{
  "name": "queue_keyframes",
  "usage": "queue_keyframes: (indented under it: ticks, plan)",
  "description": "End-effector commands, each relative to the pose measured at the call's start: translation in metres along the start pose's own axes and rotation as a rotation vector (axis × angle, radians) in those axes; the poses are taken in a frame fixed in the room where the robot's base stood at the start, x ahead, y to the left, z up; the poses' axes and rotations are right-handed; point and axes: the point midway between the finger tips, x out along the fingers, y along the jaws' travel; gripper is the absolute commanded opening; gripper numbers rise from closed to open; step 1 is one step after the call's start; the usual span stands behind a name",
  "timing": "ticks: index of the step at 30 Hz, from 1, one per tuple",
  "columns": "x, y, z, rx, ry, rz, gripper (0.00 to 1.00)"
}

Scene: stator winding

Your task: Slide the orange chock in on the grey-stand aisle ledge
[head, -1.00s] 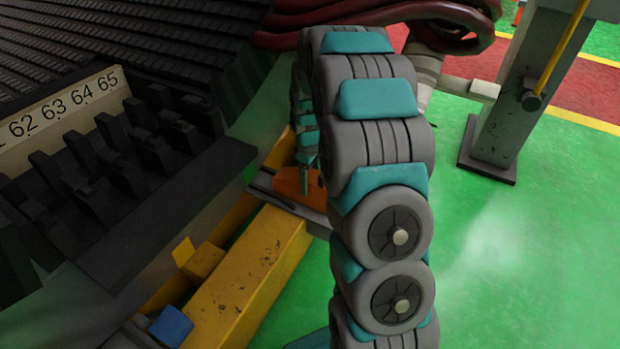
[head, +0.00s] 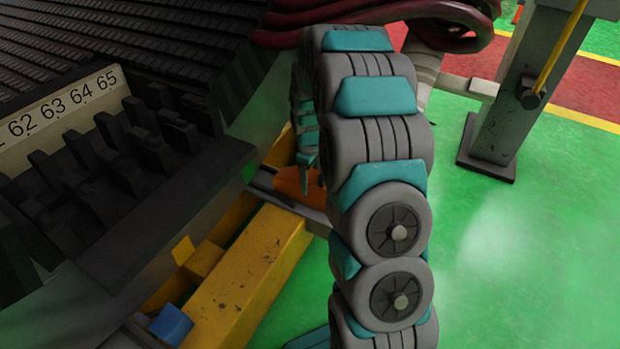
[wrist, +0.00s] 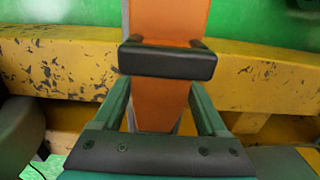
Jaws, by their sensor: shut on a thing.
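The orange chock (head: 288,181) shows beside the yellow beam in the head view, partly hidden behind my arm. In the wrist view the chock (wrist: 166,22) runs from the top edge down between my fingers. My gripper (wrist: 167,80) is shut on it; a dark bar (wrist: 167,61) crosses the chock at the finger ends. In the head view my gripper (head: 306,160) is mostly hidden by my arm. A grey metal piece (head: 300,208) lies by the chock; I cannot tell whether they touch, or whether it is the ledge.
The worn yellow beam (head: 255,270) runs below the dark numbered stator (head: 90,170) and crosses the wrist view. A yellow block (head: 203,260) and a blue block (head: 171,325) sit at its left. A grey post (head: 500,120) and dark red cables (head: 400,14) stand behind. Green floor is open right.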

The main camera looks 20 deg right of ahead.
Motion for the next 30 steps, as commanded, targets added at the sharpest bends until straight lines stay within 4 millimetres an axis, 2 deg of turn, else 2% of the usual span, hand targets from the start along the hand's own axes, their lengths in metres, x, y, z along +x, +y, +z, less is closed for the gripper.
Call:
queue_keyframes:
  ticks: [11,30]
  plan:
    - [0.002,0.000,-0.002,0.000,0.001,0.001,0.08]
    - [0.001,0.001,-0.024,-0.001,0.003,0.003,0.08]
